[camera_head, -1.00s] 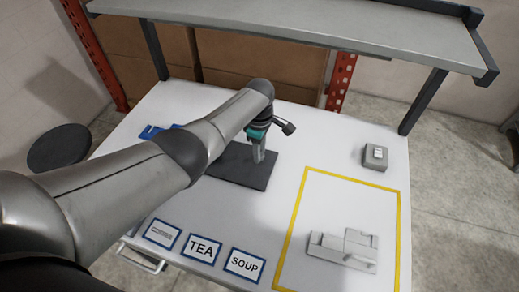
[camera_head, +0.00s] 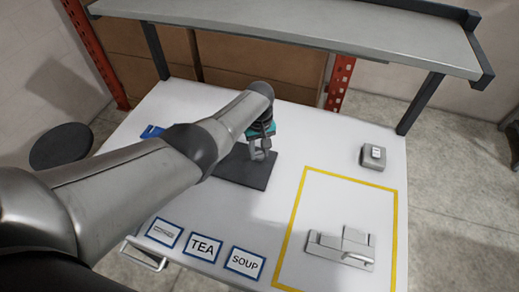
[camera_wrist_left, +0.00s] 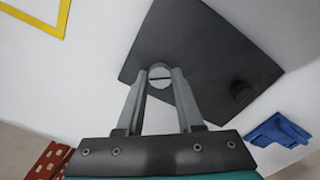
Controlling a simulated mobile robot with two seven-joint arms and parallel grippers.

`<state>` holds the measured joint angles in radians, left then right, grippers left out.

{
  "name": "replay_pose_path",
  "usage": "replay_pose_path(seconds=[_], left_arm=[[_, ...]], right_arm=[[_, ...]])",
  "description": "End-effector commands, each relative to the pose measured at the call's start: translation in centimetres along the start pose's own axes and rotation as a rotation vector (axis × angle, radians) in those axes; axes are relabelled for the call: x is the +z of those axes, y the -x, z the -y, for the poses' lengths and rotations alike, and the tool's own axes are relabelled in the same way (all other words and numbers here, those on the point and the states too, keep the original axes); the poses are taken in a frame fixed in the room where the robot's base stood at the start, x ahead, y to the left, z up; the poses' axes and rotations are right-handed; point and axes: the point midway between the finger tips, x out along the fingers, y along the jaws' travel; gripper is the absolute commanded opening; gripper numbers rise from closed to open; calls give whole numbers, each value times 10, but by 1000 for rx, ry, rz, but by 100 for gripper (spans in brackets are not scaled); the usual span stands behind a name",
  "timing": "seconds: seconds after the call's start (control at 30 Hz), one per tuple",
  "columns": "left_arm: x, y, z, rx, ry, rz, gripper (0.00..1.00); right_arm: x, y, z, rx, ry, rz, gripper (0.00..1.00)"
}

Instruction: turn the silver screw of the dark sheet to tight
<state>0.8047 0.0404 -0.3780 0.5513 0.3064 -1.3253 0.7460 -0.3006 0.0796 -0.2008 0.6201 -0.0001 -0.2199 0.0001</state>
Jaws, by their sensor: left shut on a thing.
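The dark sheet (camera_head: 240,174) lies flat on the white table; my arm hides part of it in the head view. It also shows in the left wrist view (camera_wrist_left: 205,40). The silver screw (camera_wrist_left: 159,75), with a dark slot across its head, stands on the sheet. My left gripper (camera_wrist_left: 160,78) points down at it, with one fingertip on each side, and is shut on it. In the head view the left gripper (camera_head: 260,155) is over the sheet's upper right part. A black knob (camera_wrist_left: 241,92) sits near another corner of the sheet. My right gripper is not in view.
A yellow-outlined area (camera_head: 302,200) on the right holds a grey fixture (camera_head: 342,246). A small grey box (camera_head: 373,157) stands behind it. Labels, including TEA (camera_head: 203,248) and SOUP (camera_head: 245,262), lie in front. A blue piece (camera_wrist_left: 278,131) lies near the sheet. A grey shelf (camera_head: 300,30) spans the back.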

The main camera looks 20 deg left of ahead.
Motion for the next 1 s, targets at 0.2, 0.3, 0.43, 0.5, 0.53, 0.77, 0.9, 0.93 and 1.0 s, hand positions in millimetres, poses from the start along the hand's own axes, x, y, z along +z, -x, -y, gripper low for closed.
replay_pose_path(seconds=[0.2,0.3,0.43,0.5,0.53,0.77,0.9,0.93,1.0], left_arm=[[-2,3,-1,0,-207,-3,0],[-2,4,-1,1,-302,-4,0],[-3,4,-1,1,-425,-5,0],[-3,4,-2,2,-492,-6,0],[-3,4,-2,2,-520,-6,0],[-4,5,-2,1,-739,-9,0],[-4,5,-2,1,-873,-10,0],[-4,5,-2,1,-901,-10,0],[-4,5,-2,0,-968,-11,0]], right_arm=[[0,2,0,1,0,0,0],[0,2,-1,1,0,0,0],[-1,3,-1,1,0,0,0],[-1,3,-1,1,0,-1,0],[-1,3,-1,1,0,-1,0],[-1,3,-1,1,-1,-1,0],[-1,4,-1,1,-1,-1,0],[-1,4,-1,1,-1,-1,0],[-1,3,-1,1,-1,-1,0]])
